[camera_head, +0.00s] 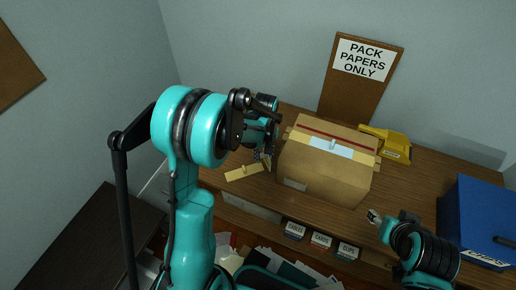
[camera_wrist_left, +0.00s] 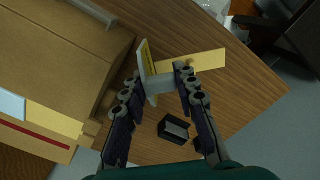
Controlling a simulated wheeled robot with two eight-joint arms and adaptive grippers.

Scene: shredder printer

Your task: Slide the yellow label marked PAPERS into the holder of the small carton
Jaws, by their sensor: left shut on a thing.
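The small cardboard carton (camera_head: 318,178) stands on the wooden desk, with a pale holder (camera_head: 295,185) low on its front. In the left wrist view the carton (camera_wrist_left: 45,75) fills the upper left, and a grey strip (camera_wrist_left: 92,10) shows on its side. My left gripper (camera_head: 264,158) is just left of the carton. In the wrist view it (camera_wrist_left: 158,88) is shut on the grey grip of a yellow label (camera_wrist_left: 146,58), seen nearly edge-on and apart from the holder. Its lettering is unreadable. My right gripper (camera_head: 374,216) is at the desk's front, its jaws unclear.
Another yellow strip (camera_head: 244,172) lies on the desk left of the carton. A small black object (camera_wrist_left: 173,128) lies beneath the left gripper. A yellow device (camera_head: 390,145) stands behind right, a blue box (camera_head: 478,222) at right. Labelled bins (camera_head: 320,241) sit below the desk edge.

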